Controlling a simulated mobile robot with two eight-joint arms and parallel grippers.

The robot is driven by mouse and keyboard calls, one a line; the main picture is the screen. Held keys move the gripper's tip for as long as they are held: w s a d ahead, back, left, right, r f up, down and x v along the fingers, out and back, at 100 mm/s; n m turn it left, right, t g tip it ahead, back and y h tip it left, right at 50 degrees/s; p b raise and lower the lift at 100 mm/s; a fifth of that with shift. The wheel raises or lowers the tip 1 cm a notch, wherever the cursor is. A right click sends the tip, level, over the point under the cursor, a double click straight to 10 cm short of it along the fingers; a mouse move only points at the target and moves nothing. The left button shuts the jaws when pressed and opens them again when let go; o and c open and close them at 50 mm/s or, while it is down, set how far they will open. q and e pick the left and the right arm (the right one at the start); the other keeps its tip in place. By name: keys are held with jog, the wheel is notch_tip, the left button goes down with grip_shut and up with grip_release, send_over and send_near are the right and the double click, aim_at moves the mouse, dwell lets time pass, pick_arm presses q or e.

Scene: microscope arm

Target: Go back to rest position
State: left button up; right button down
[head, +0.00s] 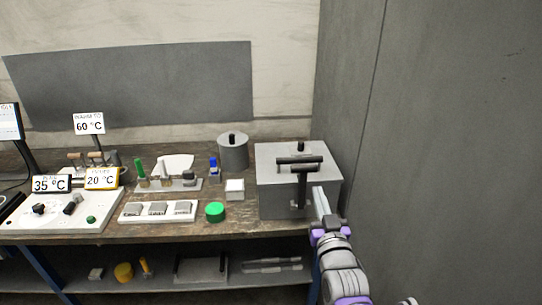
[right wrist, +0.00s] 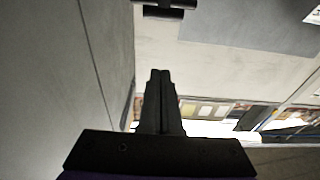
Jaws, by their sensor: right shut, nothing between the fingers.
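My right gripper (head: 318,196) is at the right end of the bench, in front of the right side of a grey metal box with a black T-shaped handle (head: 300,165). In the right wrist view its two dark fingers (right wrist: 159,76) are together with nothing between them. A dark bar (right wrist: 165,9) shows beyond the fingertips there, apart from them in the picture. My left gripper is not in view.
The grey box (head: 270,190) stands beside a tall grey wall panel (head: 440,130) on the right. A grey lidded pot (head: 233,152), a green round lid (head: 215,211) and a white tray (head: 130,212) are on the workbench (head: 190,229). Lower shelf items sit below.

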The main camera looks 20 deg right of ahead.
jog(key=s+a+f+n+g+y, duration=0.1)
jog(key=s+a+f+g, duration=0.4)
jog(key=s+f, duration=0.5)
jog(key=s+a+f+n+g+y, duration=0.1)
jog(key=s+a+f+g+y, duration=0.2)
jog(key=s+a+f+g, duration=0.2)
jog(key=s+f+g, duration=0.3)
jog(key=s+f, duration=0.2)
jog(key=f, duration=0.2)
jog(key=shift+s+a+f+n+g, duration=0.2)
jog(key=shift+a+n+g, duration=0.1)
jog(key=shift+a, duration=0.1)
